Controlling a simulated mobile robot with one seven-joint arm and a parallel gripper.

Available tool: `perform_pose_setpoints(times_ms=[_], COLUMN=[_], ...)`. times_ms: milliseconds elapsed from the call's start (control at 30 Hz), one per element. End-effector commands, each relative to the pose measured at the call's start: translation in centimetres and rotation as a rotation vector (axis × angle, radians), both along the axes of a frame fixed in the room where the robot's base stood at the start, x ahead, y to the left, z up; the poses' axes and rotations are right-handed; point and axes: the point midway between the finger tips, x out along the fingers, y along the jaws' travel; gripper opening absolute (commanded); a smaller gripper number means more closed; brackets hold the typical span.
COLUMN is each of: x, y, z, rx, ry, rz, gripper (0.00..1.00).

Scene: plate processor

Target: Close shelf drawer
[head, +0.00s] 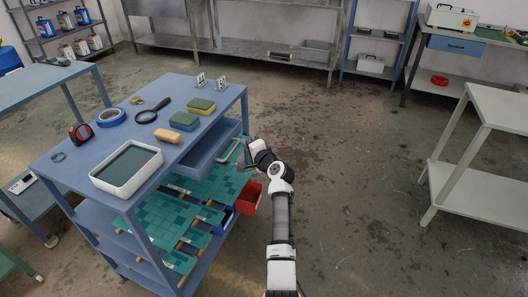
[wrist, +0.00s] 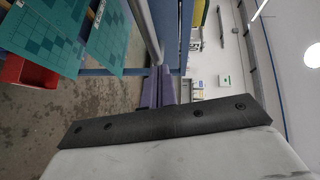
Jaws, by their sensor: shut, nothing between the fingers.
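The blue shelf drawer (head: 183,184) sits under the top of the blue shelf unit (head: 178,140). It is pulled out, and part of its inside shows in the head view. A grey bar handle (head: 229,150) is on its front. My gripper (head: 244,155) is at the drawer's front, close to the right end of the handle. I cannot tell whether it touches. In the wrist view, my gripper's fingers (wrist: 158,86) are together and hold nothing. The arm hides a little of the drawer's front corner.
Teal slotted plates (head: 165,215) lie on the tier below the drawer, with a red bin (head: 246,198) sticking out beside them. A white tray (head: 127,170), sponges (head: 201,105) and tape (head: 111,117) are on top. The floor (head: 350,170) to the right is clear.

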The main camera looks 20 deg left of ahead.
Motion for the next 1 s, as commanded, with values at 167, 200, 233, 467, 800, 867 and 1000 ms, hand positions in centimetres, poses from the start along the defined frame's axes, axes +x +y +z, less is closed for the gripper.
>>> perform_pose_setpoints(times_ms=[167, 200, 233, 467, 800, 867, 1000], x=[0.0, 0.1, 0.1, 0.2, 0.2, 0.1, 0.1], y=[4.7, 5.4, 6.0, 8.5, 9.1, 9.2, 9.2], z=[-0.2, -0.2, -0.2, -0.1, 0.0, 0.0, 0.0], rx=[-0.001, -0.001, -0.002, -0.001, -0.001, -0.001, -0.001], ry=[0.0, 0.0, 0.0, 0.0, 0.002, 0.0, 0.0], rz=[0.006, 0.005, 0.005, 0.002, 0.005, 0.005, 0.007], gripper=[0.0, 0.0, 0.0, 0.0, 0.0, 0.0, 0.0])
